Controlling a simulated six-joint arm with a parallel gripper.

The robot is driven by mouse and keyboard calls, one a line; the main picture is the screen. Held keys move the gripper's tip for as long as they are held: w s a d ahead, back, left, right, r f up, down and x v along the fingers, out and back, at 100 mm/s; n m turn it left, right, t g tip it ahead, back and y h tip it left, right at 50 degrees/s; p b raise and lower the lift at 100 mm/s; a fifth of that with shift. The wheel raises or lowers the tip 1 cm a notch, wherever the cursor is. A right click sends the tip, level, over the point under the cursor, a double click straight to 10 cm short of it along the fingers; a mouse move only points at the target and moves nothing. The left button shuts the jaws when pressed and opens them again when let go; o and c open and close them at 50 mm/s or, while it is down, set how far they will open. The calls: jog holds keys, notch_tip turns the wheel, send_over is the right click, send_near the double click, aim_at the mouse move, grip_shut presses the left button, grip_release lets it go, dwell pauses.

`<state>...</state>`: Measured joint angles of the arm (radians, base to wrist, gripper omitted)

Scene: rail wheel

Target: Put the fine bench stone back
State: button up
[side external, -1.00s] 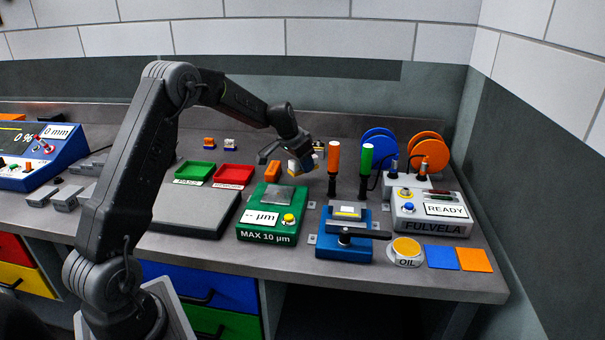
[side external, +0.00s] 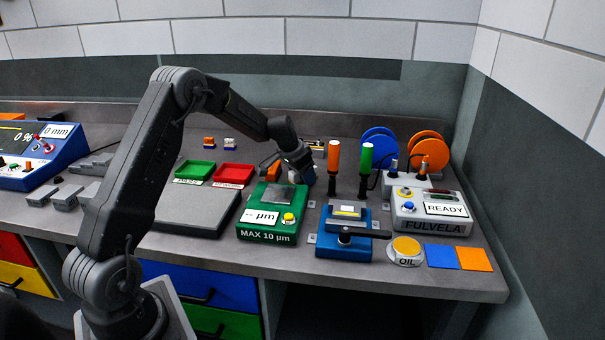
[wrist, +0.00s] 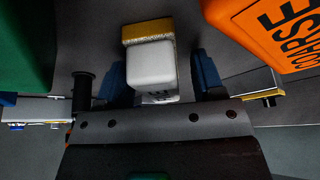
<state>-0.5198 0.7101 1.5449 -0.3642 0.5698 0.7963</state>
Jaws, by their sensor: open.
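The fine bench stone (wrist: 151,70) is a white block with a yellow-brown layer at one end and dark, partly cut-off lettering. In the wrist view it sits between the two blue fingers of my gripper (wrist: 160,78). The fingers are open, with a visible gap on the right side of the stone. In the side view my gripper (side external: 303,180) is low over the bench, behind the green gauge, and hides most of the stone. The orange stone marked COARSE (wrist: 275,30) lies to the right in the wrist view; it also shows left of my gripper in the side view (side external: 273,170).
The green gauge box (side external: 267,215) stands close in front of my gripper. Upright orange-handled (side external: 333,157) and green-handled (side external: 366,160) tools stand to the right. The blue fixture (side external: 343,245) and FULVELA unit (side external: 430,210) are farther right. Red (side external: 233,173) and green trays lie left.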

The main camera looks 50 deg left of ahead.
jog(key=v, duration=1.2)
jog(key=s+d+r, duration=0.4)
jog(key=d+r, duration=0.2)
jog(key=d, duration=0.3)
jog(key=s+d, duration=0.8)
jog(key=s, duration=0.4)
jog(key=s+d+t, duration=0.1)
jog(key=s+d, duration=0.8)
jog(key=s, duration=0.3)
